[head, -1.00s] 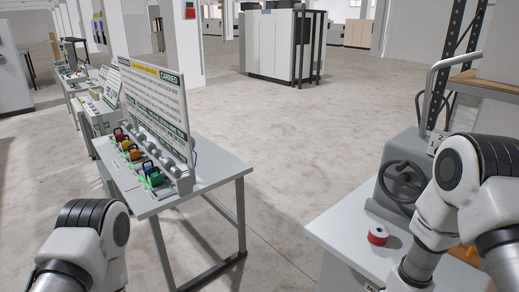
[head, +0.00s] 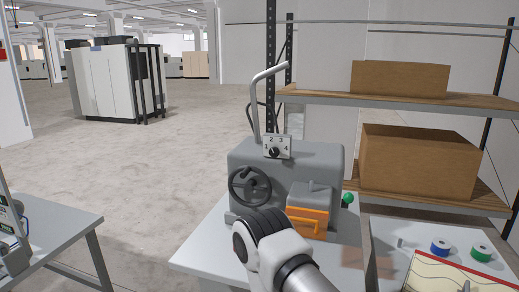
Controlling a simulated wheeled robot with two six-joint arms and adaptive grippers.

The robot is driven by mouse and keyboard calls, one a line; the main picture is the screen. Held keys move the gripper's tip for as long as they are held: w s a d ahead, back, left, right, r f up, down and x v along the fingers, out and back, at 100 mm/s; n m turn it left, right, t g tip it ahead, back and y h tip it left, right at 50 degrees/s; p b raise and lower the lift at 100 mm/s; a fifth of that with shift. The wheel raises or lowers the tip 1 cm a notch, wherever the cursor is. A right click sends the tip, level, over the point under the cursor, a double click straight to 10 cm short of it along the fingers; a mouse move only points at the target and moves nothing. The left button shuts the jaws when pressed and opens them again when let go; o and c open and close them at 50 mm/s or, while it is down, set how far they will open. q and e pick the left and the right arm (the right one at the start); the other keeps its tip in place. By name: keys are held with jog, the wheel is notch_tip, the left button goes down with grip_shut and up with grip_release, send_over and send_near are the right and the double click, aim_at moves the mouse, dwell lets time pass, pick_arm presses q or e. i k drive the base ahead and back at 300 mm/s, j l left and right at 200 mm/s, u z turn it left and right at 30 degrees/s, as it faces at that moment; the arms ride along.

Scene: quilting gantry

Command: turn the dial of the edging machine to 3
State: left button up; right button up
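The edging machine (head: 330,158) is a grey housing on a light table in the middle of the head view. Its dial (head: 274,152) is a small black knob on a white plate at the top left of the housing, with numbers around it. I cannot tell for certain which number the knob points to. A black handwheel (head: 250,186) and an orange guard (head: 307,221) are on its front. One of my arms rises from the bottom in front of the machine and hides part of the table. Neither gripper shows in the head view.
A shelf rack with cardboard boxes (head: 418,160) stands behind the machine. At right, a side table holds a blue spool (head: 440,248), a green spool (head: 481,252) and fabric (head: 465,276). Another table (head: 58,232) is at left, with open floor (head: 170,170) beyond.

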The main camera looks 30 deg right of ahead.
aim_at(274, 151)
jog(key=k+j+z, duration=0.15)
jog(key=z, duration=0.75)
